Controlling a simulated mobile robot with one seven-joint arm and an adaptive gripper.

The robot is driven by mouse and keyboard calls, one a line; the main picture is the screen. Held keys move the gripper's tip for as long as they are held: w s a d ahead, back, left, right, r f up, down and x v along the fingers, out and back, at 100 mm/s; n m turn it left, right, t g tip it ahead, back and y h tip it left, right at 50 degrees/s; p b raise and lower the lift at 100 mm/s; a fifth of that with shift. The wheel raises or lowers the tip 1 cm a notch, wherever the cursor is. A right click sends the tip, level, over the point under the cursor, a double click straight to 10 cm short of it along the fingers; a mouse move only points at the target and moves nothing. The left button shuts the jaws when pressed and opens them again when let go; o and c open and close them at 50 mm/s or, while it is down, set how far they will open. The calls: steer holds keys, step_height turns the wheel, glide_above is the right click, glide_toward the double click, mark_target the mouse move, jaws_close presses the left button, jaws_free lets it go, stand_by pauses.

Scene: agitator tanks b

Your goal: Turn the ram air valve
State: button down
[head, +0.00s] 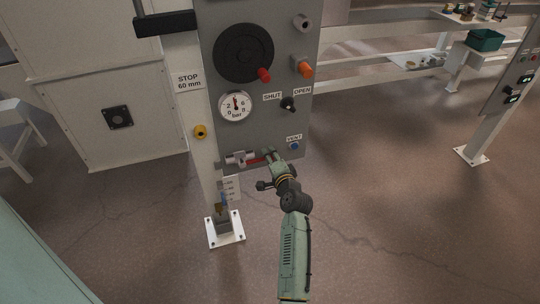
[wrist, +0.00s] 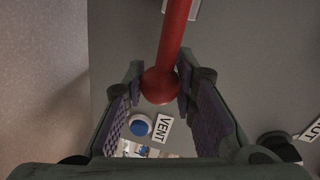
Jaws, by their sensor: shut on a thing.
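The ram air valve (head: 237,158) is a small metallic body low on the grey panel, with a red lever (head: 254,161) pointing right, roughly level. In the wrist view the lever is a red rod (wrist: 174,35) ending in a red ball (wrist: 160,87). My gripper (head: 273,157) is at the lever's free end. In the wrist view its two padded fingers (wrist: 158,90) stand on either side of the ball and are closed on it. The ball end is hidden by my fingers in the head view.
A blue VENT button (head: 294,146) sits just above right of my gripper; its label (wrist: 164,129) shows in the wrist view. A black SHUT/OPEN knob (head: 288,103), gauge (head: 235,106) and black handwheel (head: 243,52) are higher. The post's white foot (head: 225,228) stands below.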

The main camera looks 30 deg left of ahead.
steer(key=shift+f, duration=0.15)
stand_by(0.3)
steer(key=c, duration=1.3)
jaws_free()
steer(key=v, duration=1.2)
